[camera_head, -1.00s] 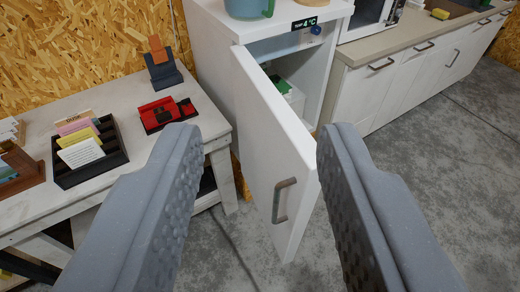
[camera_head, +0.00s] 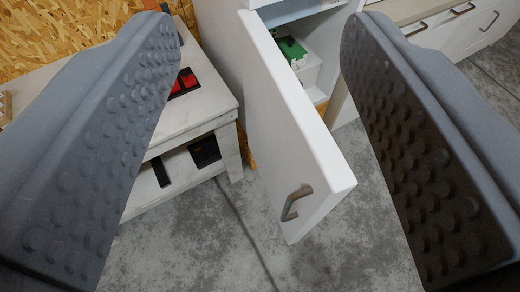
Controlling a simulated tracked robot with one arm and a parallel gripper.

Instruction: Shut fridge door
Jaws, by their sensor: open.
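The white fridge door (camera_head: 280,120) stands open, swung out from the fridge (camera_head: 215,22), and shows between my two fingers. Its brown-grey handle (camera_head: 295,202) is on the door's outer face, near the free edge. Part of the fridge's inside shows to the right of the door, with a green item (camera_head: 291,49) on a white box or shelf. My gripper (camera_head: 260,28) is open, with one grey studded finger on each side of the door in the picture. I see no clear contact with the door.
A pale plank bench (camera_head: 205,98) stands left of the door, with red items (camera_head: 184,82) on top and dark items on its lower shelf. A white cabinet row (camera_head: 455,35) runs to the right. Grey floor (camera_head: 190,250) is free in front.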

